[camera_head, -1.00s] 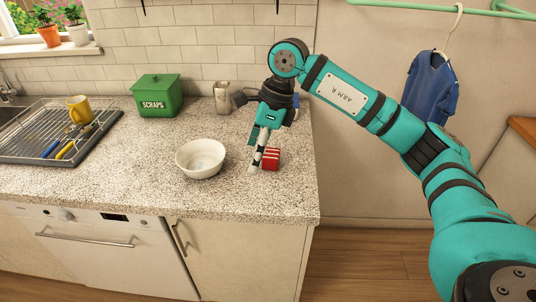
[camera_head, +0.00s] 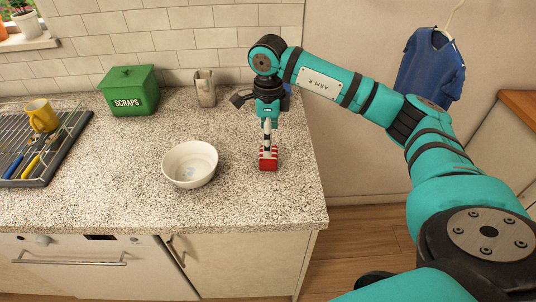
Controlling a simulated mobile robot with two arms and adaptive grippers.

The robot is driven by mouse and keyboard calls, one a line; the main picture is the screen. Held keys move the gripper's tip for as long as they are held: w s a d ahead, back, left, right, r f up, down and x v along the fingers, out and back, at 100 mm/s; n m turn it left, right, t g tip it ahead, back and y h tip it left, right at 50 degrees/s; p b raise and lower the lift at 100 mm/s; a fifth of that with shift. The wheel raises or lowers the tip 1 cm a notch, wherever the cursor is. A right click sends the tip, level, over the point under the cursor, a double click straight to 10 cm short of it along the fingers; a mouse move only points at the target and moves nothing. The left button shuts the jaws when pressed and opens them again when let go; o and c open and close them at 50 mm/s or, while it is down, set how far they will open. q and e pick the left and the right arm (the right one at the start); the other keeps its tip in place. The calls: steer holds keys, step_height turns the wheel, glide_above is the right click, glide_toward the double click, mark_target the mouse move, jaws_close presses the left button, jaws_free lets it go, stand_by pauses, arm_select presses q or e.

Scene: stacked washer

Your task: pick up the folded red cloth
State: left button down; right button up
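The folded red cloth (camera_head: 268,164), with pale stripes, lies on the speckled worktop right of a white bowl. My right gripper (camera_head: 267,150) points down at the cloth, its fingertips at the cloth's top and back side. The fingers overlap in this view, so I cannot see whether they are apart or closed on the cloth. The cloth appears to rest on the worktop. My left gripper is not in view.
The white bowl (camera_head: 190,164) stands close left of the cloth. The worktop's right edge is near the cloth.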

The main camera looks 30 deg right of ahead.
step_height(320, 180, down, 2)
steer(key=shift+f, duration=0.1)
steer(key=shift+f+p, duration=0.35)
steer(key=shift+p, duration=0.15)
step_height(320, 180, down, 4)
steer(key=shift+r+p, duration=0.15)
steer(key=shift+p, duration=0.55)
steer(key=shift+f, duration=0.4)
steer(key=shift+w, duration=0.1)
steer(key=c, duration=1.2)
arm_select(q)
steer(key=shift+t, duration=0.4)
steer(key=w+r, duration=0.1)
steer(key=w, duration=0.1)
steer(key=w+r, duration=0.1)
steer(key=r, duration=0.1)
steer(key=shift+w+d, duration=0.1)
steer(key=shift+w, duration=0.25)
arm_select(e)
steer(key=shift+c, duration=0.2)
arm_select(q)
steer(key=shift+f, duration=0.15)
arm_select(e)
steer(key=shift+r, duration=0.1)
